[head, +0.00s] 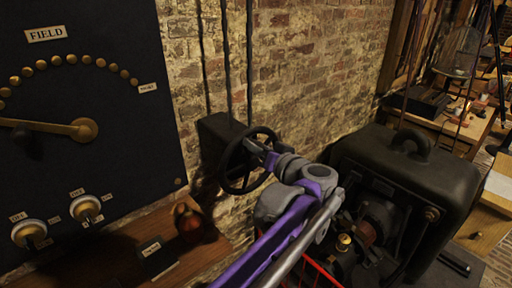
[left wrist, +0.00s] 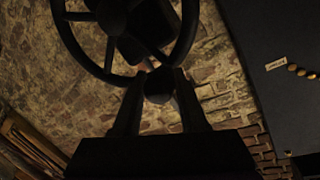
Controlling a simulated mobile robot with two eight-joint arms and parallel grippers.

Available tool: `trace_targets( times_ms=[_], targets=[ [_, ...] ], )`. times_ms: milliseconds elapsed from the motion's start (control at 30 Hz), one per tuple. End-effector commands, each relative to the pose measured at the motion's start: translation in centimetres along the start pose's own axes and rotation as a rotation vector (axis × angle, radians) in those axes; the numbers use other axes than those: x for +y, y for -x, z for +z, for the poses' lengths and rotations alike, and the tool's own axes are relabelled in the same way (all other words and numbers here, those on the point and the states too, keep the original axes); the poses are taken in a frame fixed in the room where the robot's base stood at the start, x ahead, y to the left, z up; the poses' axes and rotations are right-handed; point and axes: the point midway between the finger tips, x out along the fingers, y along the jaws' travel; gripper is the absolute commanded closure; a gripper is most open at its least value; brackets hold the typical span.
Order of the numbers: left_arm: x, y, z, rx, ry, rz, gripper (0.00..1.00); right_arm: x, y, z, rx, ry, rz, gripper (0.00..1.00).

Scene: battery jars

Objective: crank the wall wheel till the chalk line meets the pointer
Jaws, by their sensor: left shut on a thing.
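The dark wall wheel (head: 228,172) stands out from a dark box on the brick wall. It also shows in the left wrist view (left wrist: 71,46), with its spokes and hub. My left gripper (head: 268,158) is at the right side of the wheel's rim. In the left wrist view its two fingers (left wrist: 158,88) are shut on a dark rounded handle at the rim. I cannot make out a chalk line or a pointer; that area is dark and partly covered by my arm. My right gripper is out of view.
A black panel (head: 95,100) marked FIELD, with brass studs and a lever, is at left.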

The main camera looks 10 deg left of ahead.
Motion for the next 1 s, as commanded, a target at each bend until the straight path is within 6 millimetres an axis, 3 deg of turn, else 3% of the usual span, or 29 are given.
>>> trace_targets(
  times_ms=[200, 233, 400, 767, 1000],
  targets=[
    [0.0, 0.0, -0.2, 0.006, -0.001, 0.002, 1.0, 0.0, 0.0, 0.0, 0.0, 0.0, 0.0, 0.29],
    [0.0, 0.0, -0.2, 0.006, -0.001, 0.002, 0.56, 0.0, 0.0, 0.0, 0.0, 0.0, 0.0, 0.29],
    [0.0, 0.0, -0.1, 0.004, 0.0, 0.001, 0.28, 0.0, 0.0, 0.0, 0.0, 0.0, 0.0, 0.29],
    [0.1, 0.6, 0.0, 0.002, 0.001, 0.002, 0.28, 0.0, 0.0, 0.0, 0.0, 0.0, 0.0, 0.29],
    [0.2, 4.8, 0.0, 0.004, 0.001, 0.006, 0.28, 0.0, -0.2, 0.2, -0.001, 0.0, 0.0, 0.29]
  ],
)
